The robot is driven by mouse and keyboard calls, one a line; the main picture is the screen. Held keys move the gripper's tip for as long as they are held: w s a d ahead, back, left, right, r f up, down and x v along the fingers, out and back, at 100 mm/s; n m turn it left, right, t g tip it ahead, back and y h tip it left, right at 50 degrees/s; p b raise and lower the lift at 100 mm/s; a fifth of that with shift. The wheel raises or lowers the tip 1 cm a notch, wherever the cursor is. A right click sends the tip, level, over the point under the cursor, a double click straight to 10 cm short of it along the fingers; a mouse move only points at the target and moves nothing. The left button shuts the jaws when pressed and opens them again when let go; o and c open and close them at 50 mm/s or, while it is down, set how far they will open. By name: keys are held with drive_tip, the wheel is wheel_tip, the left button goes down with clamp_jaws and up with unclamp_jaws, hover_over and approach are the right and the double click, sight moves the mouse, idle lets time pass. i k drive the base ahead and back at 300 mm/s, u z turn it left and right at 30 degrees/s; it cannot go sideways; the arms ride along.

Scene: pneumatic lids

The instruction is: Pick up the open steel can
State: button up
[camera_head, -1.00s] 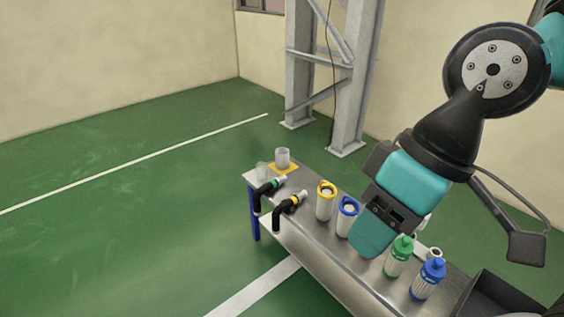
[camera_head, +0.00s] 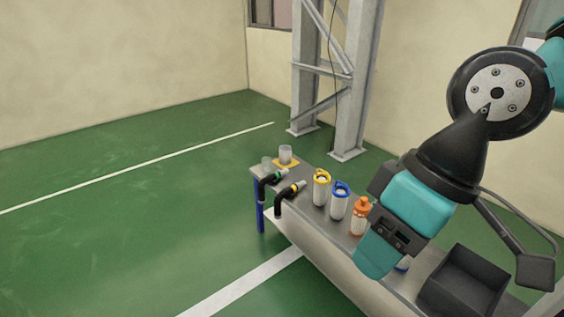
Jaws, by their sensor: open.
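A light grey open-topped can (camera_head: 286,153) stands upright on a yellow pad (camera_head: 291,164) at the far end of the bench. It looks like the open steel can, but it is too small for me to be sure of its material. My gripper (camera_head: 376,258) is at the lower end of my teal and black arm, over the near part of the bench in the picture. It is open and well apart from the can. Its fingertips are hard to make out. My arm hides part of the bench top.
A clear cup (camera_head: 266,163) is left of the can. Two black hose-like fittings, green-banded (camera_head: 270,183) and yellow-banded (camera_head: 288,195), lie at the bench edge. Yellow-lidded (camera_head: 321,188), blue-lidded (camera_head: 340,202) and orange-topped (camera_head: 360,218) bottles follow. A black bin (camera_head: 465,284) is at lower right.

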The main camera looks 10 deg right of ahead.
sight(285, 155)
drive_tip(key=u, duration=0.65)
drive_tip(key=i, duration=1.15)
drive_tip(key=u, duration=0.65)
drive_tip(key=i, duration=1.4)
drive_tip(key=z, duration=0.9)
drive_tip(key=i, duration=0.95)
drive_tip(key=z, duration=1.05)
drive_tip(key=i, duration=0.3)
drive_tip(key=z, duration=0.25)
